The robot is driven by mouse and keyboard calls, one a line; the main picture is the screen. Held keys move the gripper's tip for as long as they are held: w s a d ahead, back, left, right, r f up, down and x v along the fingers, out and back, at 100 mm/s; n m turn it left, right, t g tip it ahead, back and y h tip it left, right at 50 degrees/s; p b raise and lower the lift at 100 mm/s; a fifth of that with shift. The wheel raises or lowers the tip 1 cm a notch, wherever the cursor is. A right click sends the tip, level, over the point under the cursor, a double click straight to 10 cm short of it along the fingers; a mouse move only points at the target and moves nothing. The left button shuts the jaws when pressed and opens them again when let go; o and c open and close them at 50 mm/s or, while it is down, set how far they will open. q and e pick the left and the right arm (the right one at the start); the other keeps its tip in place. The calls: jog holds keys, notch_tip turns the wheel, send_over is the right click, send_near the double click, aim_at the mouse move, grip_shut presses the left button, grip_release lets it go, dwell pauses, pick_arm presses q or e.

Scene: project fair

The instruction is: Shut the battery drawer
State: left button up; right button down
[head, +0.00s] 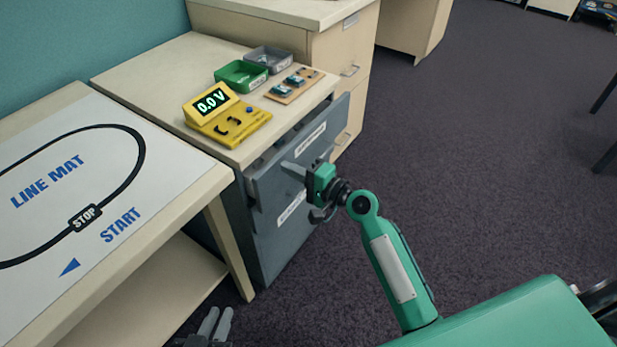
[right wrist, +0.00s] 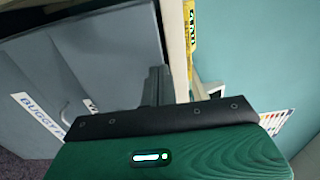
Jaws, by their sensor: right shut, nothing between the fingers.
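The grey drawer unit under the worktop has an upper drawer (head: 322,122) with a white label too small to read in the head view. Its front stands a little out from the worktop edge, with a dark gap behind its top edge. A lower front carries another label (head: 291,207); in the right wrist view one label (right wrist: 38,112) begins "BUGGY". My right gripper (head: 293,168) is shut and empty in front of the upper drawer; whether it touches is unclear. Its fingers (right wrist: 157,85) also show in the right wrist view. My left gripper (head: 216,322) is low at the bottom edge, fingers slightly apart, empty.
On the worktop stand a yellow meter (head: 225,115) reading 0.0 V, a green tray (head: 241,75), a grey tray (head: 268,59) and a small wooden board (head: 294,86). A table with a line mat (head: 150,165) is at left. Carpet (head: 470,170) at right is clear.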

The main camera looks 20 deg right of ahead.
aim_at(277, 163)
jog(key=shift+w+a, duration=0.35)
jog(key=shift+w, duration=0.05)
pick_arm(q)
jog(key=shift+d, duration=0.1)
pick_arm(e)
jog(key=shift+w+a, duration=0.2)
jog(key=shift+x, duration=0.95)
jog(key=shift+w, duration=0.15)
pick_arm(q)
jog(key=shift+a+f, duration=0.1)
jog(key=shift+a, duration=0.3)
jog(key=shift+s+g+y+p, duration=0.15)
jog(key=shift+g+y+p, duration=0.15)
